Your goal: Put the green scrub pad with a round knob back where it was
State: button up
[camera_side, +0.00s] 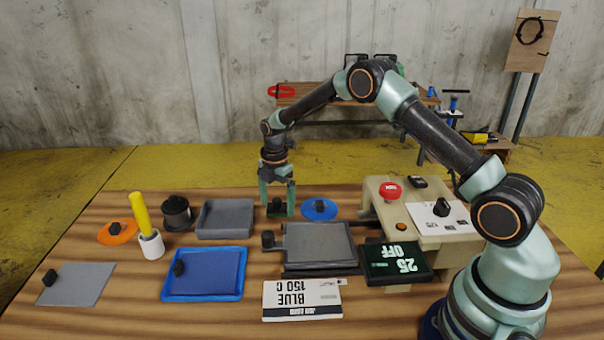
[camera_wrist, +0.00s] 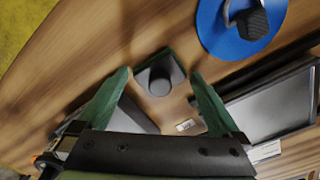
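The green scrub pad (camera_side: 277,215) stands on the wooden table, between the grey tray and the blue disc. Its dark round knob (camera_wrist: 160,76) faces up in the wrist view, with a thin green edge showing behind it. My gripper (camera_side: 277,204) is lowered around the pad, one green finger on each side. In the wrist view my gripper (camera_wrist: 160,78) is open, with a gap between each fingertip and the knob. Whether the fingertips touch the table cannot be told.
The blue disc (camera_side: 320,209) lies close on the right, the grey tray (camera_side: 225,220) on the left. The hinged grey plate (camera_side: 319,244) is in front. A blue tray (camera_side: 205,294), white cup (camera_side: 151,245), dark pot (camera_side: 177,213), orange disc (camera_side: 117,232) and control box (camera_side: 400,215) stand around.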

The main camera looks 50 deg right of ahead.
jog(key=shift+r, duration=0.1)
notch_tip(320, 180, up, 12)
notch_tip(320, 180, up, 8)
jog(key=m+t, duration=0.1)
jog(key=m, duration=0.3)
send_over(277, 199)
jog(key=s+a, duration=0.2)
jog(key=s, duration=0.2)
jog(key=s+a+r+m+t, duration=0.2)
jog(key=s+m, duration=0.5)
jog(key=s, duration=0.3)
jog(key=s+a+r+m+t, duration=0.1)
jog(key=s+r+m+t, duration=0.1)
jog(key=s+m, duration=0.6)
jog(key=shift+s+a+t, duration=0.3)
jog(key=shift+s+a, duration=0.1)
jog(key=shift+s, duration=0.85)
